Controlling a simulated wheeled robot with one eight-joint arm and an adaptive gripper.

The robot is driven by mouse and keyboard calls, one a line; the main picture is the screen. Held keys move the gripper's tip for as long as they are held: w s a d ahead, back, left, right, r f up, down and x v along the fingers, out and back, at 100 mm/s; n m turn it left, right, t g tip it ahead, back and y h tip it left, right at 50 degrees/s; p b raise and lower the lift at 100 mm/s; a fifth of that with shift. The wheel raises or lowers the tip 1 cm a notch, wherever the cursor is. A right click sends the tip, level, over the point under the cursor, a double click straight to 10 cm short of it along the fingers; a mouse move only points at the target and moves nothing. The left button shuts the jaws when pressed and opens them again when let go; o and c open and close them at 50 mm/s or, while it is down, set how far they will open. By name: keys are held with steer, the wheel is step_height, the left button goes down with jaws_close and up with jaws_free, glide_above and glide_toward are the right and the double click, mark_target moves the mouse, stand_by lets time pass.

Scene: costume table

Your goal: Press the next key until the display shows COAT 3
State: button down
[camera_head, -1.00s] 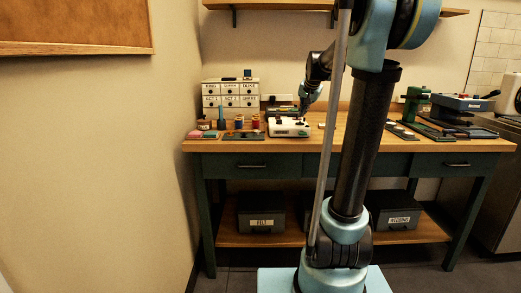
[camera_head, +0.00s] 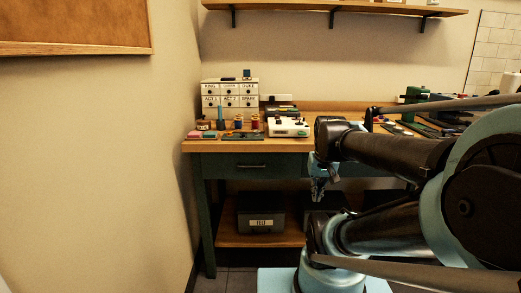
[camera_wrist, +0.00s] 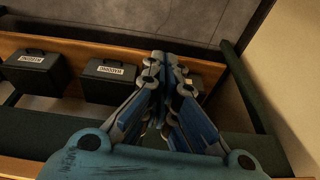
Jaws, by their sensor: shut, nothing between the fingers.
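A white machine (camera_head: 288,127) with dark parts on top stands on the wooden table, left of my arm in the head view. Its keys and display are too small to read. My gripper (camera_head: 318,196) hangs pointing down in front of the table, below the tabletop edge and apart from the machine. In the wrist view my gripper (camera_wrist: 168,62) is shut and empty, with its fingertips together. The machine does not show in the wrist view.
A white drawer cabinet (camera_head: 230,100) and thread spools (camera_head: 255,122) stand left of the machine. A dark box (camera_head: 261,215) sits on the lower shelf. Labelled boxes (camera_wrist: 110,82) show in the wrist view. The wooden tabletop edge (camera_head: 225,146) lies above my gripper. A wall shelf (camera_head: 370,8) hangs above.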

steer(key=s+f, duration=0.5)
steer(key=shift+s+n+g, duration=0.35)
steer(key=shift+n+g, duration=0.05)
steer(key=shift+d, duration=0.1)
